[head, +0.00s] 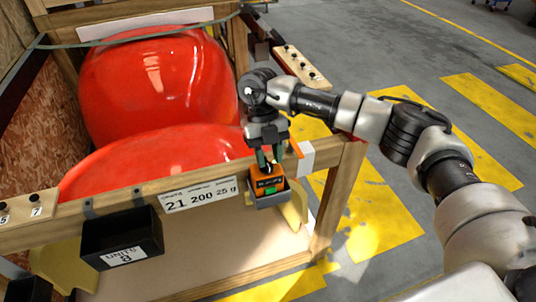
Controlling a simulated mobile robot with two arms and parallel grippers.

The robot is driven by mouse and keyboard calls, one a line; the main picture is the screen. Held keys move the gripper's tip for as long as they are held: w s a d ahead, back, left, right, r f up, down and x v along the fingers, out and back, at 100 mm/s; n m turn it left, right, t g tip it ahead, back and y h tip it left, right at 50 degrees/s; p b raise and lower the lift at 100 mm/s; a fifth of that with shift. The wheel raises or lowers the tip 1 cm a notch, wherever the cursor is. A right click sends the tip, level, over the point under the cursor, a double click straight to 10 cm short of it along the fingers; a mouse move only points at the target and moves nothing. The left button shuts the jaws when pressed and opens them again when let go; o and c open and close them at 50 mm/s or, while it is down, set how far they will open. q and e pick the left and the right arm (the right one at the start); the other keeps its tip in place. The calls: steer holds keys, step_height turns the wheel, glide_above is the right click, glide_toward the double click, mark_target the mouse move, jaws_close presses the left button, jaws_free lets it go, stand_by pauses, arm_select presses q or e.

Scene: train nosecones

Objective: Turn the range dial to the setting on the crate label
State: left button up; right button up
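The crate label (200,195) is a white card on the front wooden rail, with large figures reading "21 200 25 g" and smaller print above that I cannot read. To its right, an orange instrument (268,184) with a green patch sits in a grey holder (268,200) on the rail. My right gripper (268,163) points down at the top of this instrument, its fingers on or just above it. The range dial is not clearly visible; the fingers hide that part. Whether they are shut on it cannot be told. My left gripper is out of view.
Large red nosecones (155,85) lie in the wooden crate behind the rail. A black bin (122,237) marked "UNITS 8" hangs on the front left. Peg boards stand at left (28,208) and at the back right (300,66). Yellow-striped floor (375,225) is open at right.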

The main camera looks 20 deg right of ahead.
steer(key=shift+a, duration=0.1)
steer(key=shift+w+r, duration=0.25)
steer(key=b+v, duration=0.1)
steer(key=v, duration=0.9)
